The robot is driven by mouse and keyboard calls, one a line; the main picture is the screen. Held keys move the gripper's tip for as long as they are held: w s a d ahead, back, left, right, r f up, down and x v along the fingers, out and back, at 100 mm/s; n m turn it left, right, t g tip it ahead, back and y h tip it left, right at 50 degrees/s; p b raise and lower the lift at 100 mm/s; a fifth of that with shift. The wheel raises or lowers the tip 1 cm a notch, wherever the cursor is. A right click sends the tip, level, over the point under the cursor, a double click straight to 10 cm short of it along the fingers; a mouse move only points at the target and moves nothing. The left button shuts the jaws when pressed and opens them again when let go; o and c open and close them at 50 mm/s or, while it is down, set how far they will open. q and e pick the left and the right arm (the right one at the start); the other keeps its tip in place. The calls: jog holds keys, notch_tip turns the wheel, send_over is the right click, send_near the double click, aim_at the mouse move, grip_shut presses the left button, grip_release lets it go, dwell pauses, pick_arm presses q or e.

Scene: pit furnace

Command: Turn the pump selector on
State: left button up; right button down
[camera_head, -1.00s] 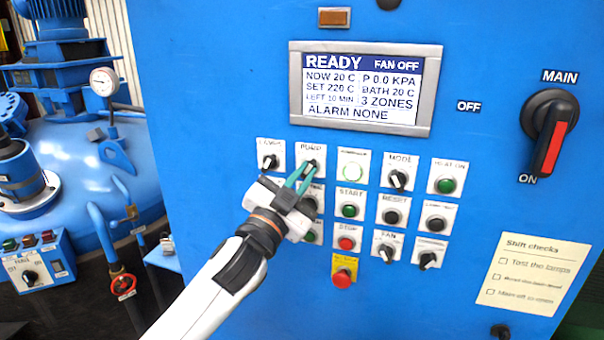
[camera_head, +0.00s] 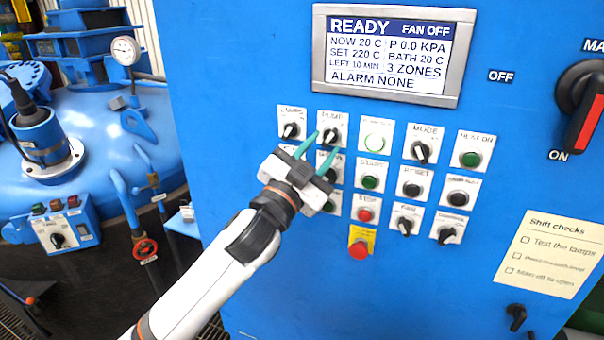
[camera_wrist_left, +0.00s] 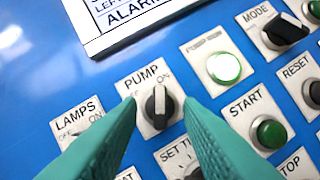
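The pump selector (camera_head: 331,136) is a black knob on a white plate, in the top row of the blue panel's controls. In the left wrist view the pump selector (camera_wrist_left: 159,104) shows between my fingers, its white mark pointing up the picture, toward the ON side of its label; the OFF word is hidden by a finger. My left gripper (camera_head: 318,148) is open, its teal fingers spread just below and in front of the knob. In the left wrist view the fingertips (camera_wrist_left: 160,108) stand on both sides of the knob, seemingly not touching it. My right gripper is out of view.
The lamps selector (camera_head: 290,130) is left of the pump knob, and a lit green lamp (camera_head: 375,142) is right of it. Several buttons and knobs sit below. The display (camera_head: 388,55) reads READY and FAN OFF. A red stop button (camera_head: 359,249) is lower down.

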pick_arm(q)
jog(key=b+v, duration=0.3)
jog(key=v, duration=0.7)
jog(key=shift+f+b, duration=0.2)
jog(key=shift+b, duration=0.2)
jog(key=shift+s+a, duration=0.15)
